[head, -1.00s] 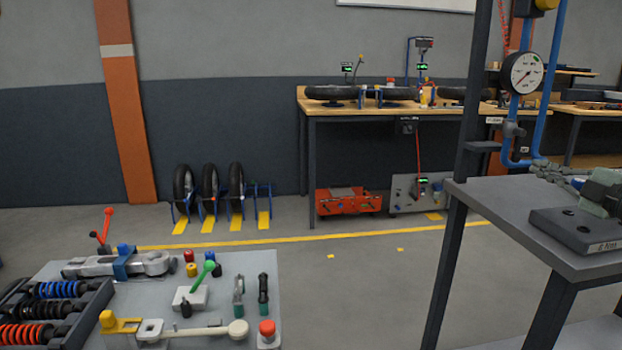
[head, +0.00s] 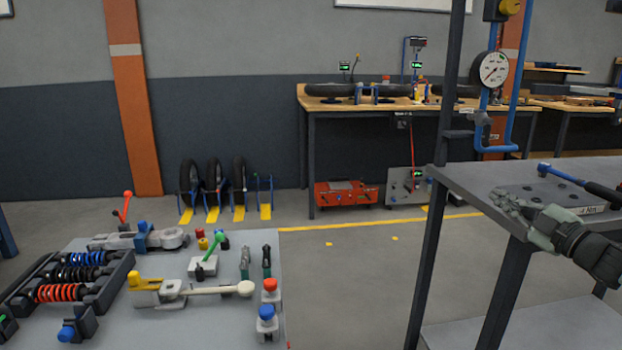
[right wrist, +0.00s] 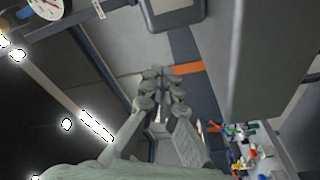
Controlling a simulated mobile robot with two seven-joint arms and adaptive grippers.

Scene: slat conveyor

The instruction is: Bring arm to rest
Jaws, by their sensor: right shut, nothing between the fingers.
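My right gripper (head: 505,203) is at the right of the head view, at the end of my dark forearm. Its grey fingers point left, and in the picture they overlap the grey stand's top (head: 455,180). In the right wrist view the fingers (right wrist: 160,72) come together at their tips, shut with nothing between them. I cannot tell how far above or in front of the stand the gripper is. My left gripper is not in view.
A gauge (head: 490,69) on blue pipes rises behind. A grey table (head: 200,318) with clamps and coil springs stands left. Floor between is clear.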

